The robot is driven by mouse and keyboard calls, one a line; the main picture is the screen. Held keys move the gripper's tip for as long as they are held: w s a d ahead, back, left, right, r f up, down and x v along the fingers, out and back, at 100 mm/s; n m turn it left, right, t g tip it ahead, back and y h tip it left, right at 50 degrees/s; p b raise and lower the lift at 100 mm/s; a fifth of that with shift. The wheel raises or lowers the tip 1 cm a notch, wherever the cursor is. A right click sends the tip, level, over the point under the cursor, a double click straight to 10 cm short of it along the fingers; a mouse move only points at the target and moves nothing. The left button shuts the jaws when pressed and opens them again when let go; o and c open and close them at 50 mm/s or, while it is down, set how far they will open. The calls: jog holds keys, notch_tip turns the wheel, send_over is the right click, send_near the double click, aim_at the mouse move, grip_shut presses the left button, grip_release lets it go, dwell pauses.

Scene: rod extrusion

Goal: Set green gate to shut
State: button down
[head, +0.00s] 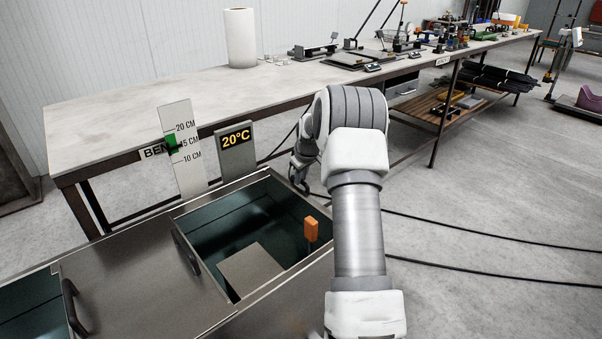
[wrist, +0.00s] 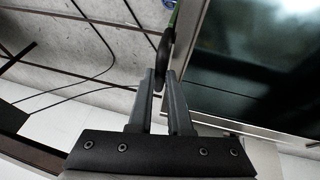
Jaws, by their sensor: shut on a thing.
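In the wrist view, a narrow green strip (wrist: 173,20) shows at the top, beside the tank's metal edge. It may be part of the green gate, but most of it is out of view. A dark rounded piece (wrist: 163,72) lies just below it, between my fingertips. My gripper (wrist: 159,82) is shut on this dark piece; I cannot tell how it joins the green strip. In the head view, my gripper (head: 300,180) is small, just past the tank's far right corner. The gate cannot be made out there.
The metal tank (head: 120,290) has an open bay with dark liquid and an orange-topped stick (head: 311,229). A scale board (head: 182,150) with a green marker and a 20°C display (head: 236,142) stand behind it. A long bench (head: 110,115) is beyond; cables cross the floor.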

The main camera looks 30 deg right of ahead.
jog(key=shift+f, duration=0.3)
jog(key=c, duration=0.8)
grip_release()
jog(key=shift+c, duration=0.2)
jog(key=shift+r, duration=0.15)
jog(key=p+v, duration=0.4)
jog(key=v, duration=1.3)
jog(key=shift+a+r, duration=0.1)
